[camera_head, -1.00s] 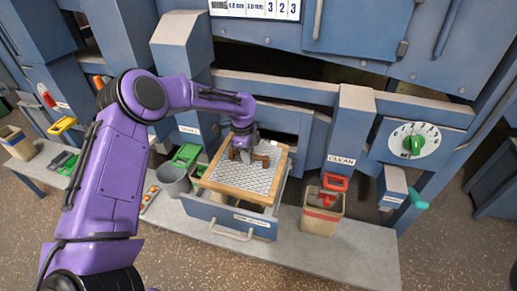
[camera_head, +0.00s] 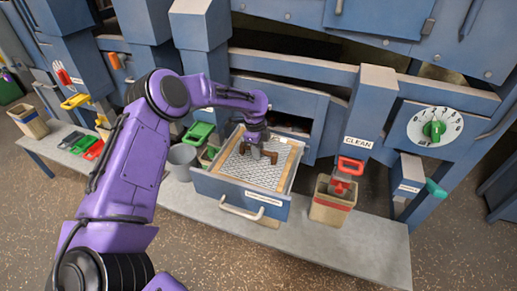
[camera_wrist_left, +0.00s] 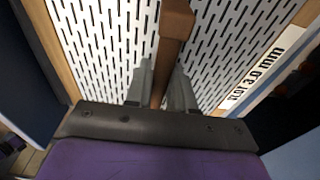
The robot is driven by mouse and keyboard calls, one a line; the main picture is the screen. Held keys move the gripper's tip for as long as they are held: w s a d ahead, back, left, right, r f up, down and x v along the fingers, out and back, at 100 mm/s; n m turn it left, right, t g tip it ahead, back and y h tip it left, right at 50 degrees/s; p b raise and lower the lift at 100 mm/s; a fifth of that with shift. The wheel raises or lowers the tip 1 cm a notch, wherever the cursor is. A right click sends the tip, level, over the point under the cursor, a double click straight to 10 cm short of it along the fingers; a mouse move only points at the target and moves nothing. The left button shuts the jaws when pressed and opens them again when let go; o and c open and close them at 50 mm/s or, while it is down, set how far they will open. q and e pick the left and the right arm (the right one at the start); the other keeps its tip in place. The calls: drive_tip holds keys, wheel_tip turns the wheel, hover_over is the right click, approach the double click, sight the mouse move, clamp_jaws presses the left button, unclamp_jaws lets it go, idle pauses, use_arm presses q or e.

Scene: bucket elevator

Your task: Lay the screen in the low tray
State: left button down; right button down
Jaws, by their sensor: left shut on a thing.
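The screen (camera_head: 250,170) is a white slotted plate in a light wooden frame with a brown handle bar (camera_head: 275,156). It lies inside the blue tray (camera_head: 217,187), a pulled-out drawer with a front pull. The tray's walls stand around the frame, and I cannot tell whether the screen touches its floor. My left gripper (camera_head: 256,153) is shut on the screen's handle from above. In the left wrist view the two fingers (camera_wrist_left: 163,85) flank the brown handle, with slotted plate on both sides and a "3.0 mm" label on the frame. My right gripper is out of view.
A grey bucket (camera_head: 182,160) and a green scoop-like piece (camera_head: 199,132) stand left of the tray. A tan bin with a red handle (camera_head: 334,195) stands right, below the "CLEAN" sign. Blue machine posts rise behind. The bench (camera_head: 360,245) at front right is bare.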

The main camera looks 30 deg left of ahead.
use_arm(q)
drive_tip(key=shift+w+f, duration=0.25)
drive_tip(key=shift+f, duration=0.05)
drive_tip(key=c, duration=0.9)
unclamp_jaws()
drive_tip(key=shift+s+d+r, duration=0.1)
drive_tip(key=shift+s, duration=0.1)
drive_tip(key=shift+w+r, duration=0.1)
drive_tip(key=r, duration=0.3)
drive_tip(key=r+b, duration=0.1)
drive_tip(key=r, duration=0.6)
drive_tip(key=shift+s+a+r+b, duration=0.15)
drive_tip(key=shift+s+a+b, duration=0.05)
drive_tip(key=shift+a+b, duration=0.2)
